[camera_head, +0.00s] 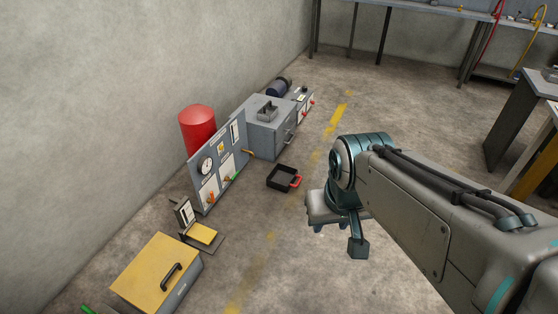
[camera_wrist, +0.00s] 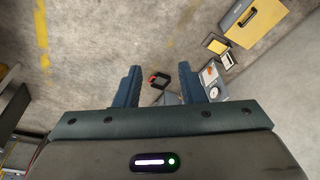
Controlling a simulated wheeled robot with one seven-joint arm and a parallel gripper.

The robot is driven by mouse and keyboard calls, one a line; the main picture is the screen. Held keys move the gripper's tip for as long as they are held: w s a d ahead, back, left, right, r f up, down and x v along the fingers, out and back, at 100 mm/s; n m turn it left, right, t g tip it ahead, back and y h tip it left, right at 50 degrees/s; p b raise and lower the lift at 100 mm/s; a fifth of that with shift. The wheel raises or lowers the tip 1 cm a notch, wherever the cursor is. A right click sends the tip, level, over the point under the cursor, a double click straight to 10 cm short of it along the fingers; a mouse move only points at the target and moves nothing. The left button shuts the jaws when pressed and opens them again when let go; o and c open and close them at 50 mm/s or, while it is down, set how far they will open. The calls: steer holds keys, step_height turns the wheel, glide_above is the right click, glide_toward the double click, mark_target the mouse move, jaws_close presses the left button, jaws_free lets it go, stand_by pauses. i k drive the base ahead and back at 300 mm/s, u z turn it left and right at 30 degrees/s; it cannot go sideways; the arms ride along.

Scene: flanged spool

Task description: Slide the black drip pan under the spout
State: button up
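The black drip pan (camera_head: 283,178) is a small open square tray with a red handle on its right side. It sits on the floor in front of the grey box and panel. A short brass-coloured spout (camera_head: 249,154) sticks out near the panel's right end, left of and behind the pan. In the wrist view the pan (camera_wrist: 161,81) appears small and distant between my fingers. My gripper (camera_wrist: 161,70) is open and empty, above the floor and apart from the pan. The spout cannot be made out in the wrist view.
A grey panel (camera_head: 209,178) with gauge and valves stands before a red tank (camera_head: 197,130). A grey box (camera_head: 270,127) is behind the pan. A yellow-topped case (camera_head: 150,270) lies at lower left. Floor right of the pan is clear.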

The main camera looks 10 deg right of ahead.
mark_target(281, 178)
steer(key=z, duration=0.05)
steer(key=i, duration=1.55)
steer(key=u, duration=0.35)
steer(key=i, duration=1.5)
steer(key=u, duration=0.3)
